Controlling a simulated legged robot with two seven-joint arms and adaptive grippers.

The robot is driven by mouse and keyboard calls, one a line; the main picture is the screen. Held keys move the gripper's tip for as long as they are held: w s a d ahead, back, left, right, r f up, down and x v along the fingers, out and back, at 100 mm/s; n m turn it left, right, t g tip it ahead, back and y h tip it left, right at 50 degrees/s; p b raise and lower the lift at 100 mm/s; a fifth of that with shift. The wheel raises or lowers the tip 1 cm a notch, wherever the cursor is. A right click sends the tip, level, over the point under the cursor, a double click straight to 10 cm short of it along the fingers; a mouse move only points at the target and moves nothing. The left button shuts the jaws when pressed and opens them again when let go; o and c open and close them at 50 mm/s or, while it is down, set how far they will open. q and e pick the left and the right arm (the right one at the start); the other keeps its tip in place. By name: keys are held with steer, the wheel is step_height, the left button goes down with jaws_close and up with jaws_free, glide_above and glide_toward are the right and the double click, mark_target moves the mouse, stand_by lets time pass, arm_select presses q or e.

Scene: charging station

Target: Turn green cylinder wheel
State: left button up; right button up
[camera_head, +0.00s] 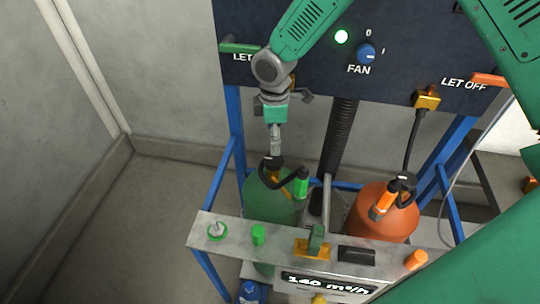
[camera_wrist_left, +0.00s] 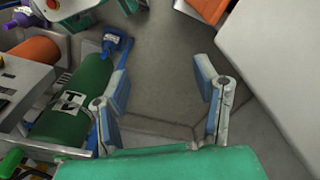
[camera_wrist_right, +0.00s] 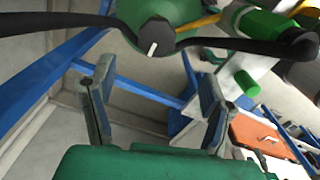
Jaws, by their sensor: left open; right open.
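The green cylinder (camera_head: 262,200) stands behind the shelf on the left side of the station. Its dark valve wheel (camera_head: 271,162) is on top. In the right wrist view a round black knob with a white mark (camera_wrist_right: 155,38) sits on the green top, beyond my fingers. My right gripper (camera_head: 276,145) points down just above the wheel. Its spread fingers (camera_wrist_right: 147,95) show no object between them. My left gripper (camera_wrist_left: 162,82) is open and empty over the floor, beside the green cylinder (camera_wrist_left: 75,105). It is not visible in the head view.
An orange cylinder (camera_head: 382,215) stands to the right. The grey shelf (camera_head: 205,240) carries several knobs. Black hoses (camera_wrist_right: 230,45) run beside the wheel. Floor at left is clear.

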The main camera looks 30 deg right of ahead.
mark_target(275, 158)
steer(key=f, duration=0.6)
steer(key=d+f, duration=0.1)
steer(key=f, duration=0.1)
steer(key=shift+w+f, duration=0.25)
steer(key=shift+f, duration=0.15)
steer(key=shift+a+f, duration=0.6)
steer(key=shift+a, duration=0.05)
steer(key=shift+d, duration=0.3)
steer(key=shift+c, duration=1.2)
steer(key=shift+d, duration=0.3)
steer(key=c, duration=0.9)
